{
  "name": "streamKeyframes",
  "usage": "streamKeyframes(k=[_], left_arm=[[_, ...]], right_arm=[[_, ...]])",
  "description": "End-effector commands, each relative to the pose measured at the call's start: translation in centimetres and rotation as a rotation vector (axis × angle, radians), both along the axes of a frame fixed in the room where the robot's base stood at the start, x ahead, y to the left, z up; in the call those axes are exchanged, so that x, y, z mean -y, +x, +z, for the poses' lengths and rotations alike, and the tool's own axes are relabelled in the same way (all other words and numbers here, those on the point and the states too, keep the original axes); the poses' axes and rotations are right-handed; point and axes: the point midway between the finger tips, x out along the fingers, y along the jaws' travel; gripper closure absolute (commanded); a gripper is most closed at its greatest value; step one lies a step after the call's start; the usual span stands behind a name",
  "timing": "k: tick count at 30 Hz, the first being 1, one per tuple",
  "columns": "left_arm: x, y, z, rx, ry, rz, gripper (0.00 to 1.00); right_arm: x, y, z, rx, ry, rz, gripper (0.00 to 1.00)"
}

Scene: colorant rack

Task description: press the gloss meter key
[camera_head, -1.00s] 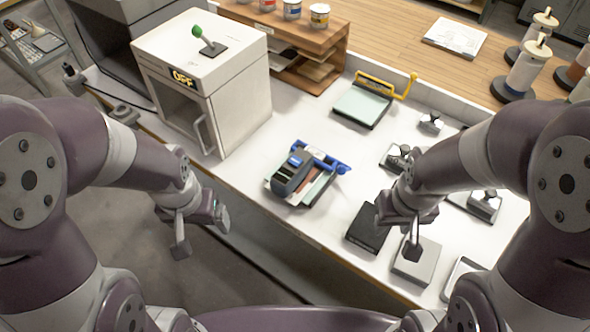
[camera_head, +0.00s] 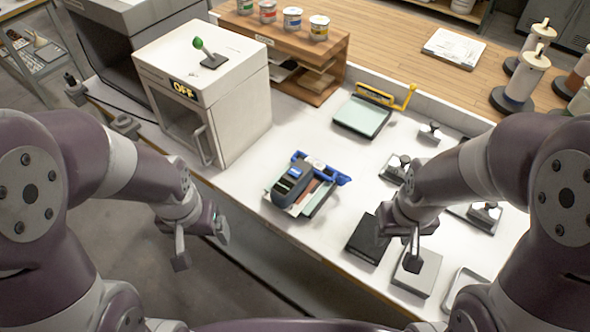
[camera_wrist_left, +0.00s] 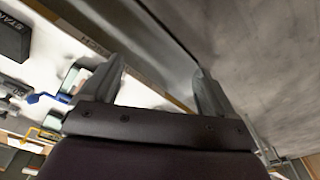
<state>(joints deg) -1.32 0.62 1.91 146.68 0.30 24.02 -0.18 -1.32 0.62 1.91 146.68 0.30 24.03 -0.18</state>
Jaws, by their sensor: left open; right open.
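A dark grey device with a blue front part (camera_head: 292,184), which looks like the gloss meter, lies on coloured cards in mid-bench in the head view. A blue handle or clamp (camera_head: 333,174) is beside it. Its key is too small to make out. My left gripper (camera_head: 201,248) is open and empty, in front of the bench edge, left of and apart from the device. In the left wrist view its two fingers (camera_wrist_left: 157,80) stand wide apart with nothing between them. My right gripper (camera_head: 399,242) is open above the black box and grey block at the right.
A white cabinet (camera_head: 235,110) marked OFF stands left of the device. A black box (camera_head: 368,240), a grey block (camera_head: 416,272) and a pale plate with a yellow handle (camera_head: 362,115) are on the bench. A wooden rack (camera_head: 322,62) stands behind. Bench between cabinet and device is clear.

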Motion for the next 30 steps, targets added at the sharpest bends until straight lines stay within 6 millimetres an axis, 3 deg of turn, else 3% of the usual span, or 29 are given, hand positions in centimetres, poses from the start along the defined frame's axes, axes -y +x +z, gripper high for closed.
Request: streamKeyframes(k=[3, 11, 30], left_arm=[[0.0, 0.0, 0.0, 0.0, 0.0, 0.0, 0.16], [0.0, 0.0, 0.0, 0.0, 0.0, 0.0, 1.0], [0.0, 0.0, 0.0, 0.0, 0.0, 0.0, 1.0]], right_arm=[[0.0, 0.0, 0.0, 0.0, 0.0, 0.0, 0.57], [0.0, 0.0, 0.0, 0.0, 0.0, 0.0, 0.57], [0.0, 0.0, 0.0, 0.0, 0.0, 0.0, 0.57]])
